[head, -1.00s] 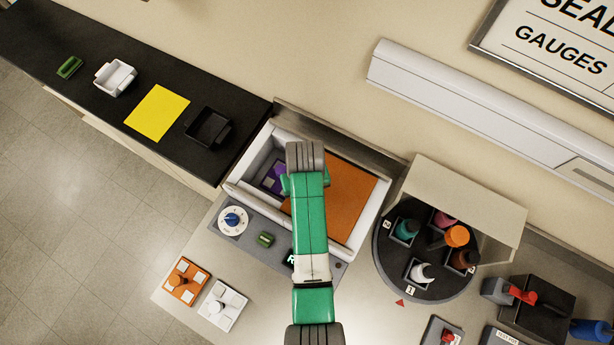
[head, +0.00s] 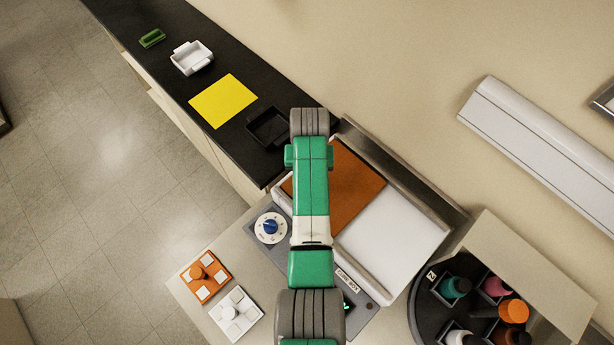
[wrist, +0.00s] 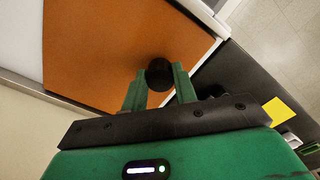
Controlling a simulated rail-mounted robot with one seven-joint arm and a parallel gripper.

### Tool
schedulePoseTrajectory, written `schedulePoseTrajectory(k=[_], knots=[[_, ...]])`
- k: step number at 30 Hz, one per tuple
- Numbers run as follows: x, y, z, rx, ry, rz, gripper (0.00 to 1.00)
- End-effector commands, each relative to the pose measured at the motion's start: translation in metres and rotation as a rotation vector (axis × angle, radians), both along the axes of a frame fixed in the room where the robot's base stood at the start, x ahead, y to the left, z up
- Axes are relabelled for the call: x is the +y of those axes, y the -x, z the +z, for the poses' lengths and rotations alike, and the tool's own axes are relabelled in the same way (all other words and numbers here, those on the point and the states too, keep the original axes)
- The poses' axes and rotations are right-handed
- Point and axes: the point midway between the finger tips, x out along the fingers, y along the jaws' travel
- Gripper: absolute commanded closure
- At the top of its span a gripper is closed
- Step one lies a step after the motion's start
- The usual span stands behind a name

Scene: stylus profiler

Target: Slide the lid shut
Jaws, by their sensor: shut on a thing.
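The orange sliding lid (head: 352,190) lies over the left part of the white box (head: 405,235) in the head view. In the wrist view the lid (wrist: 95,50) fills the upper middle, with a round black knob (wrist: 159,74) near its edge. My gripper (wrist: 160,82) is shut on this knob, one green finger on each side. The box's right part shows a plain white surface. I cannot tell whether any gap is left at the lid's far edge.
A panel with a blue-knobbed dial (head: 270,227) fronts the box. A black tray (head: 268,127) and yellow sheet (head: 223,100) lie on the black counter at left. Orange (head: 205,275) and white (head: 236,313) plates sit in front. A carousel of bottles (head: 440,300) stands at right.

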Motion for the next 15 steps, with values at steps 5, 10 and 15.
schedulePoseTrajectory(k=[5, 10, 15], knots=[[0.0023, -0.0010, -0.0009, -0.006, -0.002, 0.003, 1.00], [0.0023, -0.0008, -0.0012, -0.005, -0.002, 0.004, 0.53], [0.0016, -0.0005, -0.0011, -0.004, -0.001, 0.003, 0.50]])
